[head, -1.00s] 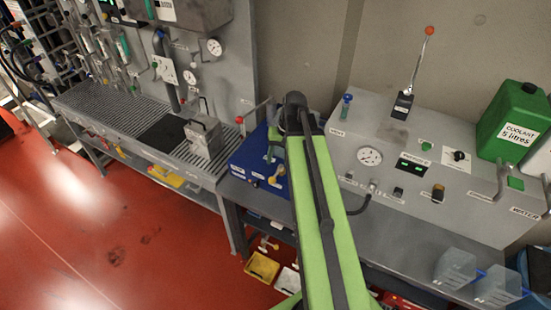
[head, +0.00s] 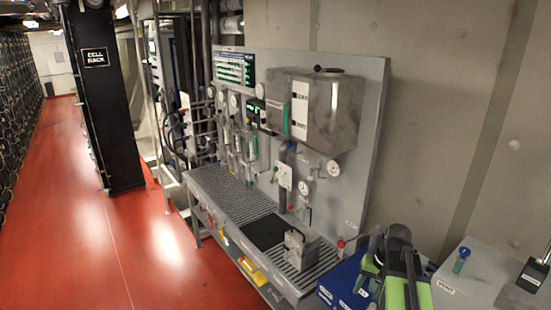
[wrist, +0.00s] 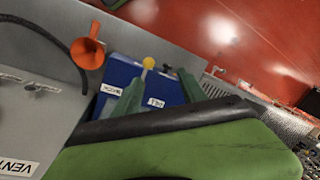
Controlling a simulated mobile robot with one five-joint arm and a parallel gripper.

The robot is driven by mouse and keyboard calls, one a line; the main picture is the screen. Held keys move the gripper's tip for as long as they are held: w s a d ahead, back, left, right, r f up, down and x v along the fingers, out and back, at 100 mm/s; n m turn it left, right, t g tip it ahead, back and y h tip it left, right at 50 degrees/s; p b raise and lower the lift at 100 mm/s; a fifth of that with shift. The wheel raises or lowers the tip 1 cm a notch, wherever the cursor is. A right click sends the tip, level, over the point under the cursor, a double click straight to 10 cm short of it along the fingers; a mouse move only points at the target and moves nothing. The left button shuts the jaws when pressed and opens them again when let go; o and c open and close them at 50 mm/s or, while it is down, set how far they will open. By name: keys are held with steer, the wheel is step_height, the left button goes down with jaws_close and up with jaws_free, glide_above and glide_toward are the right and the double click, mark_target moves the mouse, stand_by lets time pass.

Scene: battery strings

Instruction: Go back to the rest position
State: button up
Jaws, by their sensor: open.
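My gripper (wrist: 158,77) shows in the wrist view as two green fingers spread apart with nothing held between them. They are over the blue box (wrist: 117,72), which has white labels and a yellow knob (wrist: 148,62). Contact with the box cannot be told. My green and black arm covers the lower part of that view. In the head view my folded arm is at the bottom right, in front of the blue box (head: 340,282), and it hides part of the box. The fingertips are not clear there.
A grey slatted bench (head: 225,195) carries a small metal box (head: 300,248). A gauge panel (head: 372,120) stands behind it. A grey console (head: 480,270) is at the right. An orange funnel-shaped part (wrist: 88,52) is near the gripper. The red floor (head: 90,240) is open at left.

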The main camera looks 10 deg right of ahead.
steer(key=s+a+f+n+h+b, duration=0.2)
steer(key=a+f+n+b, duration=0.2)
steer(key=a+f+b, duration=1.1)
steer(key=a+f, duration=0.4)
steer(key=a, duration=0.1)
steer(key=shift+s+f+g+b, duration=0.15)
steer(key=shift+s+g+b, duration=0.05)
steer(key=shift+g+b, duration=0.2)
steer(key=shift+w+d, duration=0.15)
steer(key=shift+d, duration=0.05)
steer(key=shift+c, duration=0.4)
